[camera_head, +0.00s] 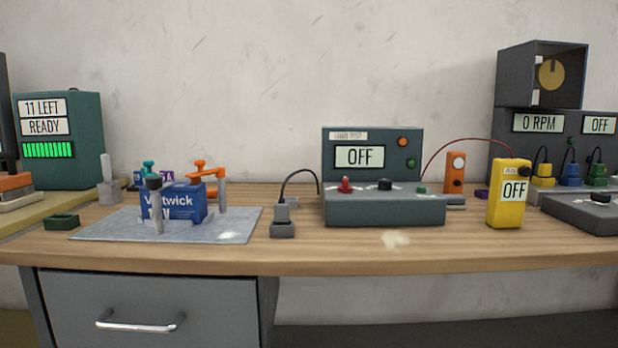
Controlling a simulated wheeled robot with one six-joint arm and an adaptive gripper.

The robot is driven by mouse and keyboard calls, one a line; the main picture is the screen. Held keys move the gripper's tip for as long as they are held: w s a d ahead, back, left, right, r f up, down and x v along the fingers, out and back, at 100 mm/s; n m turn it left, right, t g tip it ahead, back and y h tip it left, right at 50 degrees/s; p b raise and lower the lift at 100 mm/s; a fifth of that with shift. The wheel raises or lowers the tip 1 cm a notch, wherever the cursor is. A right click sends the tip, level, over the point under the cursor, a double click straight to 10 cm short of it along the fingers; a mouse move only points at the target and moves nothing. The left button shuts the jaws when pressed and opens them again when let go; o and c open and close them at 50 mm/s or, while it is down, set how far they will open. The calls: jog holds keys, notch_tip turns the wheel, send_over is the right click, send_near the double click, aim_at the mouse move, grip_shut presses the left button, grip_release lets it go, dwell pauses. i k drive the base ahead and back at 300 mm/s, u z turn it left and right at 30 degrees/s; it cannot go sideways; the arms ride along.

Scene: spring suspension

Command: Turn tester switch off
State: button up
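A dark green tester box (383,208) with a sloped front stands at the middle of the bench. Its display (360,156) reads OFF; the small label above it is too blurred to read surely. On its front panel are a red knob or post (345,186), a black knob (385,184) and a green one (421,189). An orange and a green round light or button sit right of the display. I cannot tell which control is the switch. A yellow handheld meter (507,204) at the right also reads OFF. My gripper is not in view.
A grey mat (100,226) with a blue box (180,204) and clamps lies at left. A small grey block (282,229) with a black cable sits left of the tester. A red wire runs from the tester's right. A motor unit (537,147) reads 0 RPM and OFF.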

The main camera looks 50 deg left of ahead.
aim_at(345, 187)
jog(key=u, duration=1.15)
jog(key=i, duration=0.15)
